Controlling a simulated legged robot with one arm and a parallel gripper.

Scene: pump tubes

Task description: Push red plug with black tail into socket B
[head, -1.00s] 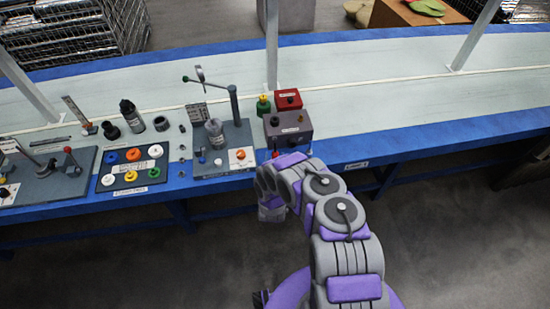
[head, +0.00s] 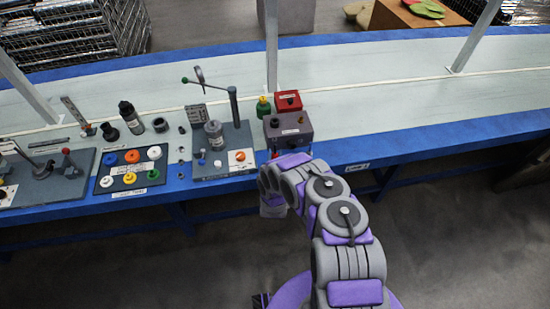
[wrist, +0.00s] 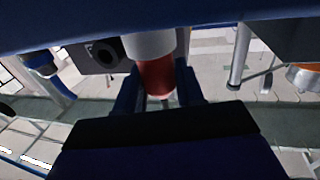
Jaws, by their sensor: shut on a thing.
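The red plug (wrist: 157,78) is between the two blue fingers of my gripper (wrist: 158,88) in the wrist view. The gripper is shut on it. A pale grey round collar (wrist: 150,45) meets the plug's upper end in that view. I cannot make out the black tail or the socket letters.
To the left stand a grey fixture plate (head: 215,168) with a post and a tray (head: 108,183) of coloured caps. The bench right of the boxes is clear.

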